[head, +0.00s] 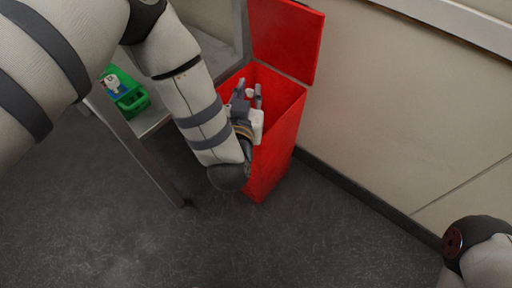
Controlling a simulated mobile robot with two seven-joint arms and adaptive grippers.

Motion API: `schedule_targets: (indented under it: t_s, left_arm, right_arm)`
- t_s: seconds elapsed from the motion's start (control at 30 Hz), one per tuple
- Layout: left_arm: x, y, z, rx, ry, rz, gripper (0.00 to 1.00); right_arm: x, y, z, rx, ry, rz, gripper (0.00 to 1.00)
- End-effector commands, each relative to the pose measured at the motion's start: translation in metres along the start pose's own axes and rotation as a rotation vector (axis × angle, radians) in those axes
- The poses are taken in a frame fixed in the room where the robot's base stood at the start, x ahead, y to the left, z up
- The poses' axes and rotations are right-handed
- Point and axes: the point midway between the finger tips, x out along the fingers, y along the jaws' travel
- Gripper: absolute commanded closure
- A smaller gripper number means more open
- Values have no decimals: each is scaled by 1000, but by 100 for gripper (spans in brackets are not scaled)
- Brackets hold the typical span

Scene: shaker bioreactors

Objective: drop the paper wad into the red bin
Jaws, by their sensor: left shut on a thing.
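The red bin (281,133) stands on the floor against the wall with its lid (287,37) raised. My left gripper (248,92) is over the bin's opening, its fingers pointing into the far part of it. It is shut on a small pale thing between the fingers, which looks like the paper wad (249,93). The wad is small and partly hidden by the fingers. My left forearm hides the bin's left side. My right gripper is out of view; only part of my right arm shows at the lower right.
A beige wall (400,100) rises behind and right of the bin. The dark floor (320,240) in front is clear.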

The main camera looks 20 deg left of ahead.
Motion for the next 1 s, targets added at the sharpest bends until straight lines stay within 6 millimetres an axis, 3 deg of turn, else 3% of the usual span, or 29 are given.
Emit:
schedule_targets:
  t_s: [0.03, 0.1, 0.13, 0.47, 0.57, 0.8, 1.0]
  left_arm:
    - [0, 0, -1, 0, 0, 0, 77]
    - [0, 0, -1, 0, 0, 0, 61]
    - [0, 0, -1, 0, 0, 0, 58]
    - [-5, 0, 0, 0, -1, 1, 58]
    - [-24, 1, 1, 1, -5, 3, 58]
    - [-97, 2, 1, 4, -6, 9, 58]
    - [-116, 3, 2, 4, -10, 10, 58]
  right_arm:
    - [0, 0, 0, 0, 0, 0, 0]
    - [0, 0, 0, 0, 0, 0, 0]
    - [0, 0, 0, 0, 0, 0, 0]
    - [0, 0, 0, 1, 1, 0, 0]
    - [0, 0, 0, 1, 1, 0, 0]
    - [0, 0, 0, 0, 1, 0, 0]
    - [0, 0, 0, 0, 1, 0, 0]
